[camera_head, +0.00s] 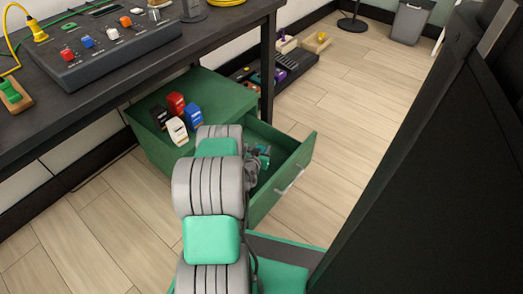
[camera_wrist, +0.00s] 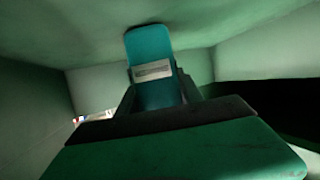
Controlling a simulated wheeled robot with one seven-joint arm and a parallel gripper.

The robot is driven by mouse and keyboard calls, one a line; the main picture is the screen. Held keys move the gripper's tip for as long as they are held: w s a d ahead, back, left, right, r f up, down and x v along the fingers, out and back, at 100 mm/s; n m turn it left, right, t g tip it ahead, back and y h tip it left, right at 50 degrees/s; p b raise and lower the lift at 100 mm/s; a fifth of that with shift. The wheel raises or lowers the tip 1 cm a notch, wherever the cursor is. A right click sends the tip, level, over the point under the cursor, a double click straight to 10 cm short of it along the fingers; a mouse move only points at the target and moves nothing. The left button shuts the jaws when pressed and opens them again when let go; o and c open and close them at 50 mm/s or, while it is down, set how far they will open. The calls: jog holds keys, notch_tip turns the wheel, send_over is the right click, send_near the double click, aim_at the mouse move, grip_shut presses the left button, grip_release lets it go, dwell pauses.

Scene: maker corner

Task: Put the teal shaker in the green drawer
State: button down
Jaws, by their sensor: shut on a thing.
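The teal shaker (camera_wrist: 148,42) is between the fingers of my gripper (camera_wrist: 155,88), with a pale label on its side. My gripper is shut on it. The green drawer (camera_head: 297,172) is pulled open from the green cabinet under the table. My gripper (camera_head: 258,160) is at the drawer's opening in the head view, and my arm hides part of the drawer. In the wrist view, green walls surround the shaker. I cannot tell whether the shaker touches the drawer floor.
Several small red, black, blue and white blocks, such as the red block (camera_head: 176,104), stand on the green cabinet (camera_head: 222,90). The dark table (camera_head: 125,82) above holds a control box (camera_head: 110,50). A dark low tray (camera_head: 290,72) lies behind. Wooden floor is clear on the right.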

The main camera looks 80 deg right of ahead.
jog(key=shift+f, duration=0.1)
jog(key=c, duration=0.8)
grip_release()
jog(key=shift+o, duration=0.2)
jog(key=p+v, duration=0.1)
jog(key=v, duration=0.2)
jog(key=p+v, duration=0.2)
jog(key=v, duration=0.2)
jog(key=shift+d+r, duration=0.1)
jog(key=shift+r, duration=0.15)
jog(key=shift+a, duration=0.35)
